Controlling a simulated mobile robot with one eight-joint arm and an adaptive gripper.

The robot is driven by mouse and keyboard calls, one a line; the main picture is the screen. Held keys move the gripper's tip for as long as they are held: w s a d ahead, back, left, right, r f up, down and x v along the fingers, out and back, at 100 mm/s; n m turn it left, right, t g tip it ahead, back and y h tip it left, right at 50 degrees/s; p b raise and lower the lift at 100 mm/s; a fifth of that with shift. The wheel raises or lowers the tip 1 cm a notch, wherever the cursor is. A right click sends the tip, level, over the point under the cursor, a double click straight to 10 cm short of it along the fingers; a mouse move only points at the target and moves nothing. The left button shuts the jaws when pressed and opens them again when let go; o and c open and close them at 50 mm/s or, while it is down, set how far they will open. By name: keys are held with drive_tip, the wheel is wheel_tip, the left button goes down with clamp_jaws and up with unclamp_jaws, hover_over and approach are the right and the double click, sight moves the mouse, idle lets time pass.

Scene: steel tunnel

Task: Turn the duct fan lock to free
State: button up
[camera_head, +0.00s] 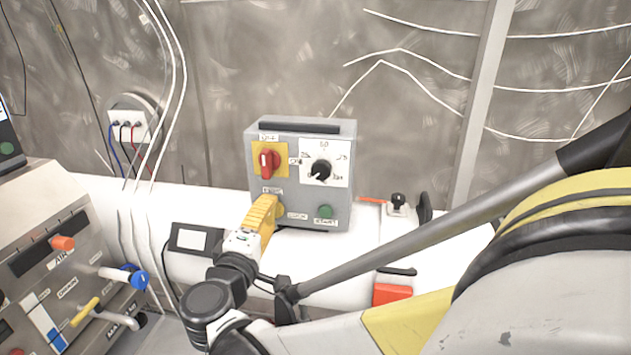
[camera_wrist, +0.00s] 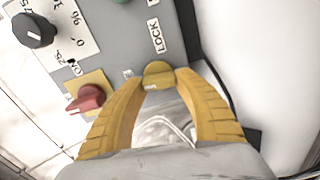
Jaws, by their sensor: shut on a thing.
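The duct fan's grey control box (camera_head: 245,160) stands on the white duct. Its lock is a small yellow knob (camera_wrist: 158,73) low on the face, beside a LOCK label (camera_wrist: 156,36); it is mostly hidden in the head view. A second label above it in the head view is too blurred to read surely. My gripper (camera_head: 269,207) has its yellow fingers at the lower left of the box face. In the wrist view my gripper (camera_wrist: 160,82) is shut on the knob, one fingertip on each side. I cannot tell which way the knob points.
A red switch (camera_head: 267,161) on a yellow plate and a black dial (camera_head: 320,170) sit above the lock. A green START button (camera_head: 326,211) is to its right. A valve panel (camera_head: 70,270) stands at left. Cables hang on the steel wall.

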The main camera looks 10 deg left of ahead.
drive_tip(key=shift+n, duration=0.7)
drive_tip(key=o, duration=1.2)
drive_tip(key=shift+w, duration=0.1)
